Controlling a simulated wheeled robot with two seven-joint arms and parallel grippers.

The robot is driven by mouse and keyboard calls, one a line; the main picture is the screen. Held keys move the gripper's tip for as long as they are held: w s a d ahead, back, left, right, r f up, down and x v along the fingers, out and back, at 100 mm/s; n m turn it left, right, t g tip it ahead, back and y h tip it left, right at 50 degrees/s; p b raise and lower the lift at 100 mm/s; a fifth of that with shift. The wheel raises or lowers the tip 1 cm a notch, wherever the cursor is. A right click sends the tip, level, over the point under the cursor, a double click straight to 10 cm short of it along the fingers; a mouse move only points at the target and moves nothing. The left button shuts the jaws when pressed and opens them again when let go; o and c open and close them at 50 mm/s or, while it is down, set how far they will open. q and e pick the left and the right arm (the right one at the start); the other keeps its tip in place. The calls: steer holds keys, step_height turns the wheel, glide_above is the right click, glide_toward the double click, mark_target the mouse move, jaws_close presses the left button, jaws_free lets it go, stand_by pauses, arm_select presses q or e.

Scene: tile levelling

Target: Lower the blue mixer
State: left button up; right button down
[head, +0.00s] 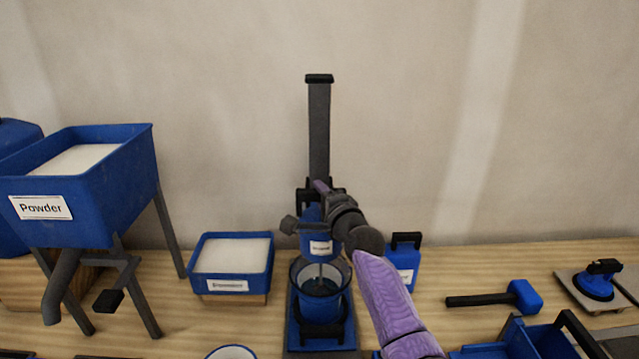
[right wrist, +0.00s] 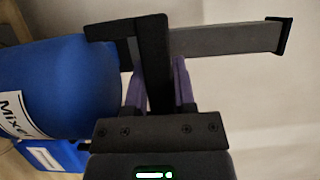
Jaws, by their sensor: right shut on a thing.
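The blue mixer (head: 318,242) sits low on its upright grey column (head: 319,125), just above a dark blue bucket (head: 322,307). A thin shaft runs from the mixer down into the bucket's opening. My right gripper (head: 322,188) reaches to the mixer's upper part, its wrist covering part of the mixer. In the right wrist view, its purple fingers (right wrist: 159,85) are shut on the black handle (right wrist: 152,55) of the mixer (right wrist: 60,85). The column also shows behind the handle (right wrist: 225,52). My left gripper is not in view.
A blue powder hopper (head: 135,190) on legs stands at the left. A blue box of white material (head: 232,285) is left of the bucket. A blue canister (head: 405,258) stands close right of the mixer. A mallet (head: 520,297) and suction lifter (head: 594,284) lie farther right.

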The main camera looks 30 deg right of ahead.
step_height(320, 180, down, 3)
steer(key=shift+a+r+b, duration=0.1)
steer(key=shift+b, duration=0.35)
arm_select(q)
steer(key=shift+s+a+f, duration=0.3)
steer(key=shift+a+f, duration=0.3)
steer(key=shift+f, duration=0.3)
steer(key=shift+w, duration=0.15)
arm_select(e)
steer(key=c, duration=0.7)
jaws_free()
steer(key=shift+o, duration=1.3)
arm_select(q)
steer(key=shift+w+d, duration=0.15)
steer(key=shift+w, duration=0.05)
arm_select(e)
steer(key=shift+r, duration=0.1)
